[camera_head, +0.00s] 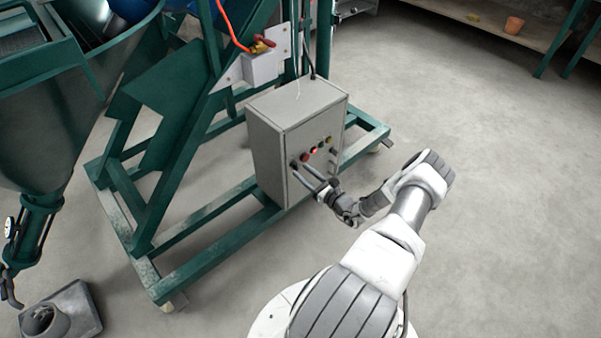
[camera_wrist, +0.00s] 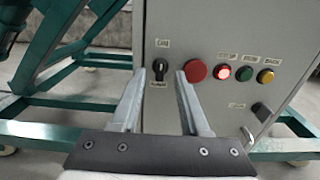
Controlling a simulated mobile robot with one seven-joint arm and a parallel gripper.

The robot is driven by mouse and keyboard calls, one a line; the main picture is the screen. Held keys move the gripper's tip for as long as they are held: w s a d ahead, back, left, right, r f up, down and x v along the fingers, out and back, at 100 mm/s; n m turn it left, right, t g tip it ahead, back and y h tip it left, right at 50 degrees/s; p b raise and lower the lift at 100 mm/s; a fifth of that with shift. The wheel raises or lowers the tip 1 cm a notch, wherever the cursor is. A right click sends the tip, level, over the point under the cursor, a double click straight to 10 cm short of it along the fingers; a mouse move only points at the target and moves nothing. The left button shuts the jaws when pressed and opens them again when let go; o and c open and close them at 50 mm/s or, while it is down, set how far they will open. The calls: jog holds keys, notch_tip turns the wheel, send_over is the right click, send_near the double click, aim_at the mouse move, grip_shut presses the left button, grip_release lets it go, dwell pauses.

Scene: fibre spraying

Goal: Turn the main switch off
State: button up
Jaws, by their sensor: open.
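The grey control box (camera_head: 277,130) stands on the green frame, with its button panel facing my gripper. In the wrist view the main switch (camera_wrist: 159,70) is a black rotary knob at the left of the panel, with labels above and below it. Its handle looks roughly upright, slightly tilted. My gripper (camera_wrist: 168,75) is open, its two fingers pointing at the panel on either side of the switch's right edge. I cannot tell whether a finger touches the knob. In the head view my gripper (camera_head: 308,170) is at the front of the box.
Right of the switch are a red mushroom button (camera_wrist: 196,71), a lit red button (camera_wrist: 222,72), a green button (camera_wrist: 244,74) and a yellow button (camera_wrist: 266,76). The green frame (camera_head: 218,249) surrounds the box; floor at right is clear.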

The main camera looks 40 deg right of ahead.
aim_at(295, 166)
jog(key=shift+w+a, duration=0.1)
jog(key=shift+w, duration=1)
grip_shut()
